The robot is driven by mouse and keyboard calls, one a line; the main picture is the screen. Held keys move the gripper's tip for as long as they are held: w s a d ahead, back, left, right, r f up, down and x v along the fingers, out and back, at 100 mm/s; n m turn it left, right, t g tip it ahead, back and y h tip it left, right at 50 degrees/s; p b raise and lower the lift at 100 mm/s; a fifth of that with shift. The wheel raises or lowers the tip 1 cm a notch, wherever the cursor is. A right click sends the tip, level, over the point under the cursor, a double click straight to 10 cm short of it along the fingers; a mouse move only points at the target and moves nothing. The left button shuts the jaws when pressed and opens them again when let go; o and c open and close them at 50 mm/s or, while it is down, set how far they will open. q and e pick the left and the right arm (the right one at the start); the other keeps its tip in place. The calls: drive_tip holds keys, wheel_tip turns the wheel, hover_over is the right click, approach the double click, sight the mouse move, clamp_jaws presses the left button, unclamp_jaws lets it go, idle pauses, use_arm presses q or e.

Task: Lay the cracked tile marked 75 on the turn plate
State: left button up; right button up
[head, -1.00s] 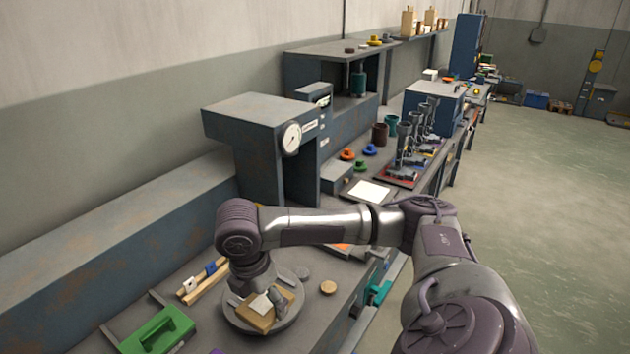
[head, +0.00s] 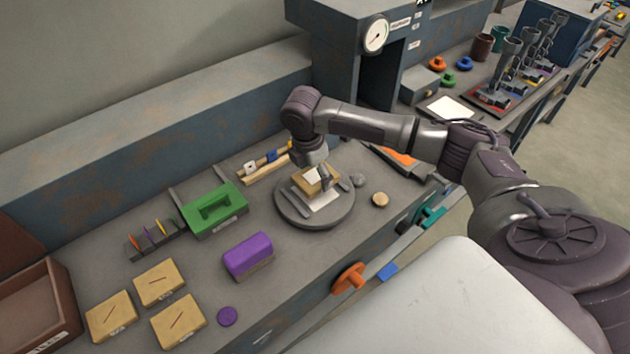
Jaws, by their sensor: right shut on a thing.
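My right gripper (head: 321,178) reaches down over the round grey turn plate (head: 338,212) and is shut on a tan tile (head: 307,186). The tile is at the plate's back part, partly hidden by the gripper; I cannot tell whether it touches the plate. No number on it is readable. A white patch lies in front of it on the plate. Three more tan tiles with dark crack lines lie at the lower left: one at the back (head: 160,283), one at the left (head: 110,318) and one in front (head: 179,321). Their labels are too small to read. My left gripper is not in view.
A green carrier (head: 213,212), a purple block (head: 247,258) and a rack of coloured sticks (head: 152,240) stand left of the plate. A brown box (head: 38,310) is at the far left. A round tan disc (head: 380,199) lies right of the plate.

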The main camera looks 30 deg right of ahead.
sight(315, 185)
drive_tip(key=shift+w+f, duration=0.15)
drive_tip(key=shift+f, duration=0.05)
drive_tip(key=shift+f+p, duration=0.45)
drive_tip(key=shift+f, duration=1.35)
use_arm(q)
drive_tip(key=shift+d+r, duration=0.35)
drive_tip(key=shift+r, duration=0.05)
use_arm(e)
drive_tip(key=o, duration=1.3)
drive_tip(key=shift+f, duration=0.15)
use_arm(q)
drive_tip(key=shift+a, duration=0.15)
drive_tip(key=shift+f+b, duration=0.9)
use_arm(e)
drive_tip(key=r, duration=0.4)
drive_tip(key=a+r, duration=0.1)
drive_tip(key=r, duration=0.3)
drive_tip(key=a+r, duration=0.1)
drive_tip(key=r, duration=0.3)
drive_tip(key=shift+r, duration=0.1)
drive_tip(key=shift+s, duration=0.2)
